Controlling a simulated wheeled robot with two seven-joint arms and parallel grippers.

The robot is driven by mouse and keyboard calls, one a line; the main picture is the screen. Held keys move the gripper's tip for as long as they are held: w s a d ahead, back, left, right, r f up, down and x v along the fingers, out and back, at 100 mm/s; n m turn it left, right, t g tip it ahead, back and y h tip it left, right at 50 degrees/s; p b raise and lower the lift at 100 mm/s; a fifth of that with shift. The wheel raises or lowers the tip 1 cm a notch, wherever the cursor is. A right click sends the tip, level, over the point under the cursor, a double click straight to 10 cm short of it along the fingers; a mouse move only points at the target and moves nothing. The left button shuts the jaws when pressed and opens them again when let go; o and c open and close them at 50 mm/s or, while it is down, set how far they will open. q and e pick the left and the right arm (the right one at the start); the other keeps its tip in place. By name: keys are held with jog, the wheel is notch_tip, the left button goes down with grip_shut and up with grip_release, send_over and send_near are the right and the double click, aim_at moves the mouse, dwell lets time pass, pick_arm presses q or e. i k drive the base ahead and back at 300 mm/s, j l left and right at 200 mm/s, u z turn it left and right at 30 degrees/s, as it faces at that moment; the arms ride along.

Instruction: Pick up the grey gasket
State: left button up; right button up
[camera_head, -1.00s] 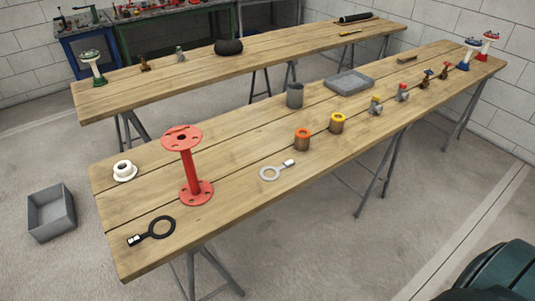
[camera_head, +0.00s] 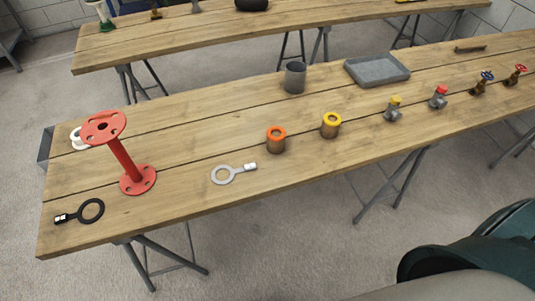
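The grey gasket (camera_head: 231,175) lies flat on the near wooden table (camera_head: 190,212), close to its front edge. It is a flat ring with a tab that has a white end pointing right. A black gasket (camera_head: 84,212) of like shape lies at the table's left end. Neither of my grippers shows in the head view, so I cannot see their state.
A red flanged pipe (camera_head: 124,158) stands between the two gaskets, partly hiding a white ring (camera_head: 77,138). Orange-topped (camera_head: 276,140) and yellow-topped (camera_head: 331,125) cylinders stand to the right. A grey cup (camera_head: 294,78) and grey tray (camera_head: 378,70) are behind. Table legs stand below.

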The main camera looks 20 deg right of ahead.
aim_at(247, 167)
jog(key=l, duration=0.7)
jog(key=i+l, duration=0.15)
jog(key=l, duration=0.55)
